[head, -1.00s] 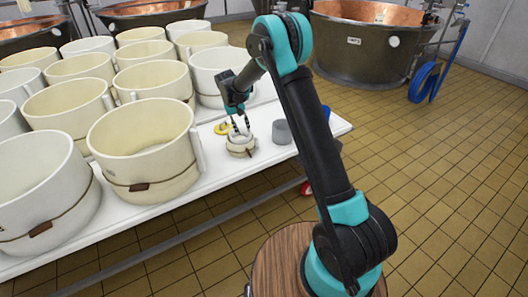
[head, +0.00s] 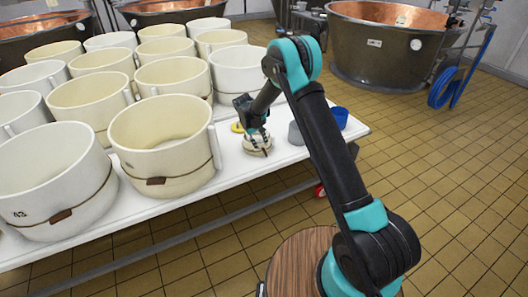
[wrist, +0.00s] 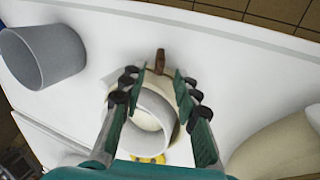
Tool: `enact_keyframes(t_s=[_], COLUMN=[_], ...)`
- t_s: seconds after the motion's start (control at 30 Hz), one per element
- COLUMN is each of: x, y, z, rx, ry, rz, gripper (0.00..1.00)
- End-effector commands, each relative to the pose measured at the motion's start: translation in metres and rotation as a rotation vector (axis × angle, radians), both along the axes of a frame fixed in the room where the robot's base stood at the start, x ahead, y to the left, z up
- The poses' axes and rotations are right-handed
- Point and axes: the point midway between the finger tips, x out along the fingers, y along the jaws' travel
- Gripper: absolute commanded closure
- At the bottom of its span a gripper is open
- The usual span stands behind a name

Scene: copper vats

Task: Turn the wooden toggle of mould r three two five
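A small cream mould (head: 255,149) stands near the right end of the white table (head: 219,176). No number is readable on it. In the wrist view the round mould (wrist: 152,112) is below my gripper, and its brown wooden toggle (wrist: 160,61) sticks out from the rim side at the top. In the head view the toggle (head: 265,152) is on the mould's near side. My gripper (wrist: 158,76) is open, with one finger on each side of the toggle; contact cannot be told. In the head view my gripper (head: 262,137) is low over the mould.
Large cream moulds with bands and toggles crowd the table, the nearest (head: 165,150) to the left. A grey cup (head: 295,134), a blue cup (head: 340,117) and a yellow item (head: 237,127) are close by. Copper vats (head: 385,45) stand behind.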

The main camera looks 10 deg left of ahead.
Motion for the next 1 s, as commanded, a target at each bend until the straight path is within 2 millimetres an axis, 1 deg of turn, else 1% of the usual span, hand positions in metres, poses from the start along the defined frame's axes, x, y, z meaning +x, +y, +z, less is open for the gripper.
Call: enact_keyframes(t_s=[0.03, 0.1, 0.3, 0.5, 0.73, 0.77, 1.0], x=[0.002, 0.004, 0.008, 0.009, 0.009, 0.009, 0.009], y=[-0.003, -0.006, -0.013, -0.016, -0.016, -0.016, -0.016], z=[-0.011, -0.022, -0.047, -0.056, -0.057, -0.056, -0.056], rx=[0.0, 0.0, 0.0, 0.0, 0.0, 0.0, 0.0], ry=[0.0, 0.0, 0.0, 0.0, 0.0, 0.0, 0.001], rz=[-0.001, -0.001, -0.001, -0.001, 0.0, 0.0, 0.0], gripper=[0.69, 0.69, 0.69, 0.69, 0.69, 0.7, 1.0])
